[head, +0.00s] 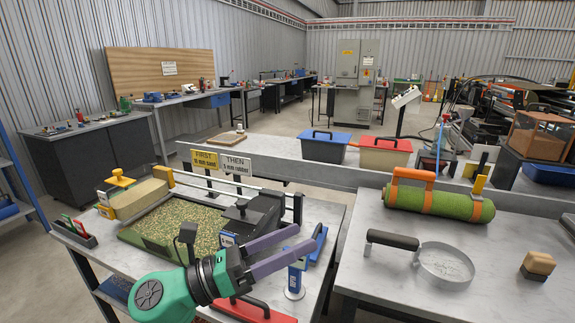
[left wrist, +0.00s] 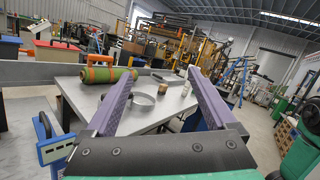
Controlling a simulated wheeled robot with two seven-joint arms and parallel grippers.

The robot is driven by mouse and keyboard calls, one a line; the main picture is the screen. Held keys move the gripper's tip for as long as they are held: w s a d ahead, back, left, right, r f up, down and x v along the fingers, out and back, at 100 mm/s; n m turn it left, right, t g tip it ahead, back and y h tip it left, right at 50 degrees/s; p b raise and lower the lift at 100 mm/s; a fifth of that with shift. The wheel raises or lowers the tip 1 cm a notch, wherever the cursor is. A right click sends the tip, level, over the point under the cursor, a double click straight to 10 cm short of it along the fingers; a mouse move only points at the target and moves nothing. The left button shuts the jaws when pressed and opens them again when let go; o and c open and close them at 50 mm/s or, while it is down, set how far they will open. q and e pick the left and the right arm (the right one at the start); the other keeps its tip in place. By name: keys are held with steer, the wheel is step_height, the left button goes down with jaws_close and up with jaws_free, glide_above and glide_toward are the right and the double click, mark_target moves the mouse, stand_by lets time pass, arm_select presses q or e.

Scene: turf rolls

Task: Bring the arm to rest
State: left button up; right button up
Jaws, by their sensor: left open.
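My left arm comes in from the bottom of the head view, with a green wrist and purple fingers. The left gripper (head: 292,247) is open and empty, raised over the right front part of the left table. In the left wrist view its two purple fingers (left wrist: 160,100) stand wide apart with nothing between them. A green turf roll (head: 435,203) with an orange strap and handle lies on the right table (head: 370,265); it also shows in the left wrist view (left wrist: 106,75). My right gripper is in neither view.
The left table holds a granule-covered tray (head: 180,230), a black spreader box (head: 250,215), a blue-and-white hand tool (head: 295,278) and a red-based tool (head: 250,310) close to my arm. A round metal ring (head: 446,265) and a wooden block (head: 537,264) lie on the right table.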

arm_select(q)
steer(key=w+a+n+t+y, duration=0.3)
steer(key=a+n+t+y, duration=0.25)
steer(key=n, duration=0.45)
steer(key=w+a+n+t+y, duration=0.4)
steer(key=a+n+t, duration=0.25)
steer(key=n, duration=0.35)
steer(key=s+a+f+n+g+y, duration=0.1)
steer(key=a+f+n+g+y, duration=0.2)
steer(key=a+f+n+y, duration=0.45)
steer(key=s+a+f+n+g+y, duration=0.1)
steer(key=a+f+n+g+y, duration=0.2)
steer(key=f+n, duration=0.75)
steer(key=s+f+n+g+h, duration=0.1)
steer(key=s+f+n+g, duration=0.7)
steer(key=s+f, duration=0.95)
steer(key=s+a+f+m+g, duration=0.1)
steer(key=s+f+g, duration=0.1)
steer(key=f, duration=0.9)
steer(key=s+f+m+g, duration=0.1)
steer(key=s+f+m, duration=0.1)
steer(key=f, duration=1)
steer(key=s+a+f+g, duration=0.1)
steer(key=s+a+f, duration=0.2)
steer(key=s+f, duration=1)
steer(key=s, duration=0.2)
steer(key=shift+s, duration=0.35)
